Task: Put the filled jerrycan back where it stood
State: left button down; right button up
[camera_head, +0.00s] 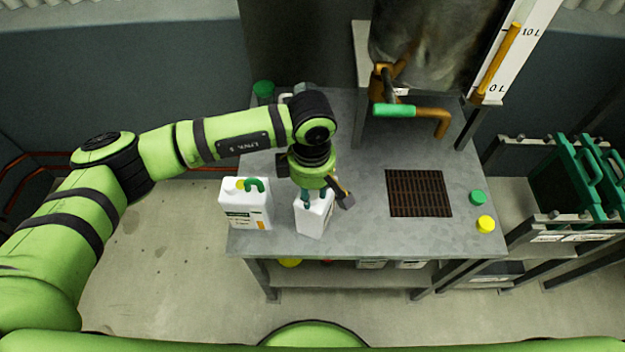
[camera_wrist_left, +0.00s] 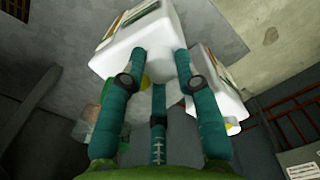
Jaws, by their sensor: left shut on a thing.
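My left gripper (camera_head: 315,194) is shut on a white jerrycan (camera_head: 313,219) over the front of the metal table (camera_head: 365,232). The held jerrycan looks roughly upright, and the gripper hides its top. I cannot tell whether its base touches the table. In the left wrist view, the teal fingers (camera_wrist_left: 157,62) are against the held jerrycan (camera_wrist_left: 130,52). A second white jerrycan (camera_head: 240,212), with a green handle and a yellow cap, is just left of it at the table's left edge. It also shows in the left wrist view (camera_wrist_left: 222,88). My right gripper is not in view.
A brown grate (camera_head: 418,193) lies in the tabletop under a green-handled tap (camera_head: 395,110) on a metal tank (camera_head: 428,45). A green cap (camera_head: 478,198) and a yellow cap (camera_head: 486,224) lie at the right. Green jerrycans (camera_head: 578,175) stand in a rack. The table between held can and grate is clear.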

pick_arm(q)
jog(key=shift+w, duration=0.1)
jog(key=shift+b, duration=0.3)
jog(key=c, duration=0.9)
grip_release()
jog(key=shift+r+p, duration=0.2)
jog(key=shift+p, duration=0.2)
notch_tip(320, 180, up, 12)
jog(key=b, duration=0.4)
jog(key=shift+f, duration=0.1)
